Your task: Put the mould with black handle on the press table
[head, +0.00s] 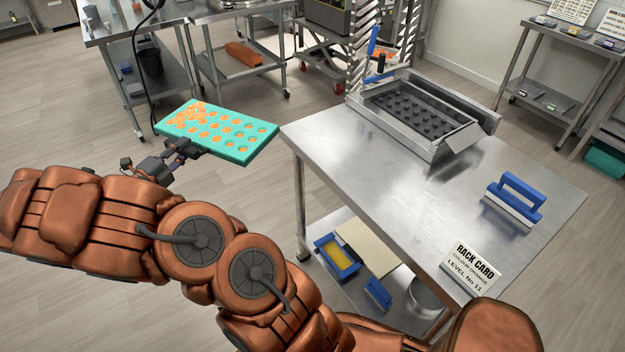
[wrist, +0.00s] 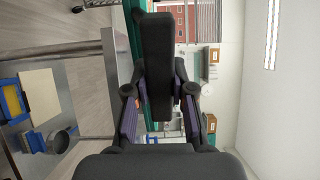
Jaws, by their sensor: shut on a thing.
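The teal mould (head: 220,132) has rows of orange-filled cavities, with orange smeared over its far left corner. My gripper (head: 182,150) is at its near left edge and holds it in the air, left of the steel table. In the wrist view the fingers (wrist: 158,100) are closed on a black handle (wrist: 157,60), with the teal mould edge (wrist: 222,20) behind it. I cannot tell whether this is the press table.
A blue-handled scraper (head: 515,195) and a rack card (head: 472,265) lie on the steel table. Its near left top is bare. The lower shelf holds a blue tray (head: 337,257) and a pot (head: 426,297). Other steel tables (head: 215,10) stand behind.

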